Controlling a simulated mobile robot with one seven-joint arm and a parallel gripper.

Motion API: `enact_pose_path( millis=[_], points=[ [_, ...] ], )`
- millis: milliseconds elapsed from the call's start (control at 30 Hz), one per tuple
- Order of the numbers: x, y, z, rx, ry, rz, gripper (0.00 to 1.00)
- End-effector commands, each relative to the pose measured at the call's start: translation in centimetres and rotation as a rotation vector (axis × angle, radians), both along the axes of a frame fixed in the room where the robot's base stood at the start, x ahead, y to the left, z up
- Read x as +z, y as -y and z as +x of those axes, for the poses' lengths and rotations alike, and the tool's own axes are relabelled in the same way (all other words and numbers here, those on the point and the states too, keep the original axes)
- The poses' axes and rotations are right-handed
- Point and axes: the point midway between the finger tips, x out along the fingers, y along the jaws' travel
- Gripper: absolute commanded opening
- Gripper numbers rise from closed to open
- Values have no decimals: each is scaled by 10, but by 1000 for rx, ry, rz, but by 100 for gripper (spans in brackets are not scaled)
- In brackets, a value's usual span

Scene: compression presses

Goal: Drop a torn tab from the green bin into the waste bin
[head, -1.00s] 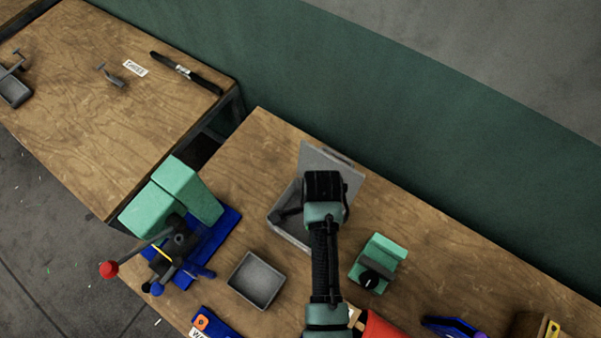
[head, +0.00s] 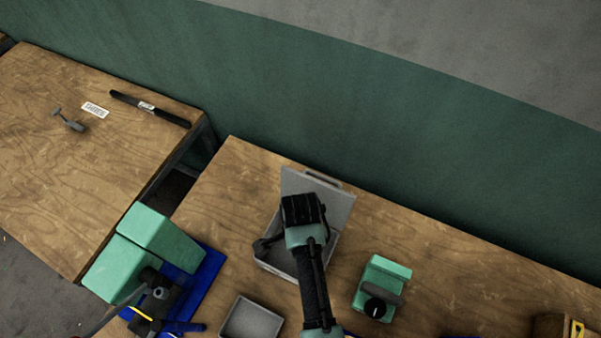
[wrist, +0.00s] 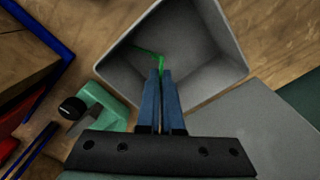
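A thin, bent green strip, seemingly a torn tab (wrist: 147,53), shows at my fingertips in the wrist view. My gripper (wrist: 162,73) has its blue fingers close together and looks shut on one end of it. The fingertips are over or inside a grey open box (wrist: 205,45); how deep I cannot tell. In the head view, my gripper (head: 297,245) hides part of this grey box (head: 332,250), whose lid (head: 335,200) stands open at the back. I see no label telling whether this is the waste bin. No bin coloured green is visible.
A small grey tray (head: 252,318) stands front left of the box. A green press on a blue base (head: 205,285) is at the left. A green device with a black knob (head: 383,285) stands to the right.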

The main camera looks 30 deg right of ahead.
Motion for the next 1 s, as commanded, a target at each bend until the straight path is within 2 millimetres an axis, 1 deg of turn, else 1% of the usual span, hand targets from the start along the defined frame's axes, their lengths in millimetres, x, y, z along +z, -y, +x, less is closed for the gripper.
enact_pose_path(
  millis=[200, 267, 400, 433, 767, 867, 1000],
  points=[
    [0, 0, 0, 0, 0, 0, 0],
    [0, 0, 0, 0, 0, 0, 10],
    [0, 0, 0, 1, 0, 0, 35],
    [0, 0, 0, 0, 0, 0, 38],
    [2, 0, 0, 1, 1, 0, 38],
    [9, 0, 1, 1, 2, 0, 38],
    [30, 0, 1, 2, 6, -2, 38]
  ],
)
